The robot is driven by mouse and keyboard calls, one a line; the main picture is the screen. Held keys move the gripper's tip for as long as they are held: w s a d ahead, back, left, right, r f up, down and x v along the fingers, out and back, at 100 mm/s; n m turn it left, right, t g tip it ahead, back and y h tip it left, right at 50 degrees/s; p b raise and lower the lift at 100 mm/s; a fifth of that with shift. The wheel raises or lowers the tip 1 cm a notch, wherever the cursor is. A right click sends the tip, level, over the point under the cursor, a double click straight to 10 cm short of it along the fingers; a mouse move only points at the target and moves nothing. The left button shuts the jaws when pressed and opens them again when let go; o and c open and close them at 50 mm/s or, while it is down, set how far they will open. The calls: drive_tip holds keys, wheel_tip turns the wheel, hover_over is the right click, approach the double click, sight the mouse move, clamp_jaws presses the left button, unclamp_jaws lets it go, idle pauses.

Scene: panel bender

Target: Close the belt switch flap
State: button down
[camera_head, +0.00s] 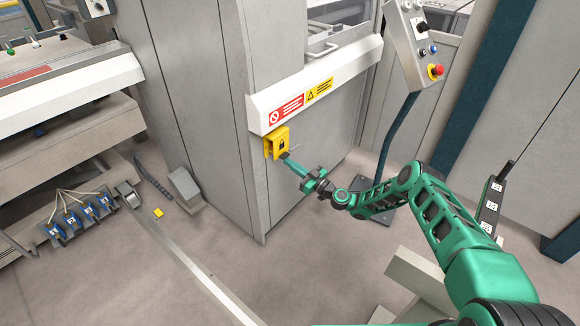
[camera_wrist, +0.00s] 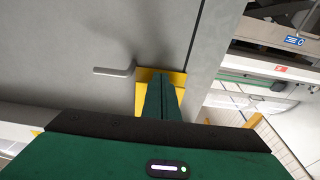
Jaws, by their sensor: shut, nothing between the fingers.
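The belt switch flap (camera_head: 282,141) is a yellow plate with a dark padlock mark, on a yellow box fixed to the corner of the grey machine, below the white warning-label rail. My gripper (camera_head: 285,156) is shut and empty, with its green fingertips at the lower edge of the yellow box. In the wrist view my gripper (camera_wrist: 164,82) lies in front of the yellow box (camera_wrist: 143,97) and hides much of it. Contact between the fingertips and the flap cannot be told. How far the flap stands open is also unclear.
A grey handle (camera_wrist: 113,71) sticks out near the yellow box. A control post (camera_head: 412,45) with a red button stands to the right on a dark pole. A grey beam (camera_head: 190,262) crosses the floor at lower left. Floor in front of the machine is partly clear.

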idle(0.3)
drive_tip(key=s+d+f, duration=0.4)
drive_tip(key=d+f, duration=0.1)
drive_tip(key=f, duration=0.4)
drive_tip(key=shift+f, duration=0.4)
idle(0.4)
drive_tip(key=shift+w, duration=0.1)
idle(0.3)
